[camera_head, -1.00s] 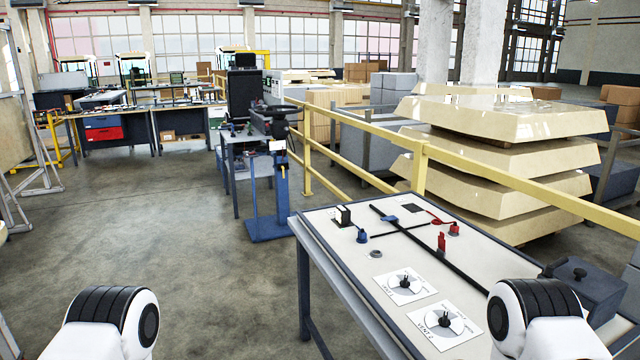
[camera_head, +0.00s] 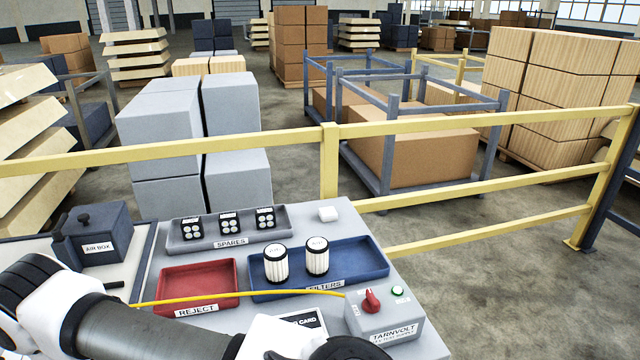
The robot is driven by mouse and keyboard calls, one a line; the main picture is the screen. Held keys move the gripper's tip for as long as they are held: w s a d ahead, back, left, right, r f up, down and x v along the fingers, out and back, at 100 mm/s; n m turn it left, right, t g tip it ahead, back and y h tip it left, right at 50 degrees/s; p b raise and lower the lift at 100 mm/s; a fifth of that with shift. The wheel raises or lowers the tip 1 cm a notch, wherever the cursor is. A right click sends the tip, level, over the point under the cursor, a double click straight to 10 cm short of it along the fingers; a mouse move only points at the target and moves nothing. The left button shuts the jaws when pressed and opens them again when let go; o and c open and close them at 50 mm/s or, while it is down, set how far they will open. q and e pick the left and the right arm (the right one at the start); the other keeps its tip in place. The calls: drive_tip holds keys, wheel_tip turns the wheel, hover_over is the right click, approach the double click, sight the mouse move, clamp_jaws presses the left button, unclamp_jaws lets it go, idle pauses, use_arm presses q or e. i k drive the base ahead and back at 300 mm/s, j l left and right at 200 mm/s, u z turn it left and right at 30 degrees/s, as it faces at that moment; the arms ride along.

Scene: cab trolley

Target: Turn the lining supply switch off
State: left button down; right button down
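A grey box labelled TARNVOLT (camera_head: 384,325), with a second line ending in "supply", sits at the right front of the bench. A red rotary knob (camera_head: 371,301) is on its top face; its end markings are too small to read. A green lamp or button (camera_head: 399,290) is beside the knob. One of my arms crosses the lower left, and its dark rounded end reaches the bottom edge just left of the box. Neither gripper's fingers show in this view.
A yellow cable (camera_head: 240,297) runs across the bench to the box. Nearby are a red REJECT tray (camera_head: 198,280), a blue FILTERS tray (camera_head: 350,262) with two filters, a grey SPARES tray (camera_head: 178,240) and a dark AIR BOX (camera_head: 97,232). A yellow railing (camera_head: 329,160) stands behind.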

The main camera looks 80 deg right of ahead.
sight(371, 305)
drive_tip(key=z, duration=3)
drive_tip(key=k+l, duration=0.1)
drive_tip(key=l, duration=0.15)
